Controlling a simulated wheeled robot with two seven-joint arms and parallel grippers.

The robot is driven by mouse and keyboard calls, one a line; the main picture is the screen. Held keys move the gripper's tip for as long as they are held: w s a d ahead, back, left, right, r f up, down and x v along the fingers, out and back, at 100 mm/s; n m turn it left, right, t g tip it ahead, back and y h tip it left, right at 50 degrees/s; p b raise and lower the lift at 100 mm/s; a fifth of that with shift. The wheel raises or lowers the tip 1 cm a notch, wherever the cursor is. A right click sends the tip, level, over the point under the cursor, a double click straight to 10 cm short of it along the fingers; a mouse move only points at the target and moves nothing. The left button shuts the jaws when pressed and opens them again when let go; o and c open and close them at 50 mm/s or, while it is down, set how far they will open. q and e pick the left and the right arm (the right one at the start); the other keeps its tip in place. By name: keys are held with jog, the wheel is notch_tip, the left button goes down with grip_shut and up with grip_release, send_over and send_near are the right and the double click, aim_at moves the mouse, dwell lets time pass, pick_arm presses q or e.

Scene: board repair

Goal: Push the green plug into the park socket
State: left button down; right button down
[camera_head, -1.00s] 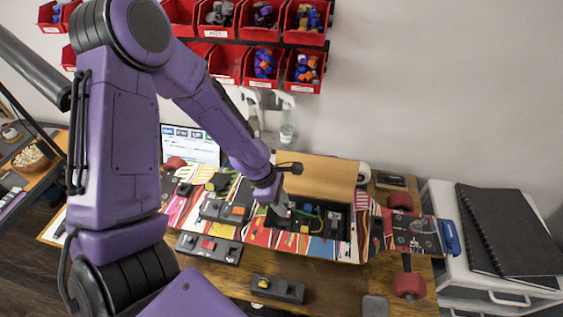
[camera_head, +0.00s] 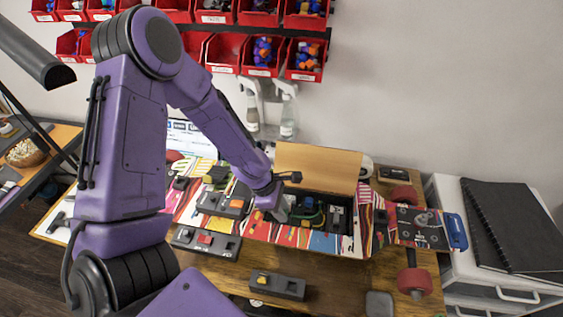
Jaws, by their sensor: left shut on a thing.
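My left gripper (camera_head: 280,212) reaches down at the left end of the open compartment (camera_head: 325,240) in the striped skateboard deck. It is shut, and the thing between its jaws is mostly hidden by the fingers and wrist. A green cable (camera_head: 308,205) shows inside the compartment just right of the jaws, so the held thing appears to be the green plug. Dark blocks (camera_head: 337,218) sit at the compartment's right side. I cannot tell which part is the park socket. My right gripper is not in view.
The compartment's tan lid (camera_head: 320,166) stands open behind it. Dark modules with a red part (camera_head: 206,243) and a yellow part (camera_head: 278,286) lie on the wooden table in front. Spray bottles (camera_head: 288,118) stand behind. A black notebook (camera_head: 512,235) lies on the white drawer unit at right.

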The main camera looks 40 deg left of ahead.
pick_arm(q)
jog(key=shift+f, duration=0.8)
dwell(0.4)
dwell(0.8)
jog(key=shift+f, duration=0.4)
dwell(0.5)
jog(key=shift+f+p, duration=0.1)
jog(key=shift+p, duration=0.2)
jog(key=shift+f, duration=0.5)
dwell(1.0)
jog(key=c, duration=1.1)
grip_release()
jog(key=shift+o, duration=1.2)
jog(key=shift+w+f, duration=0.1)
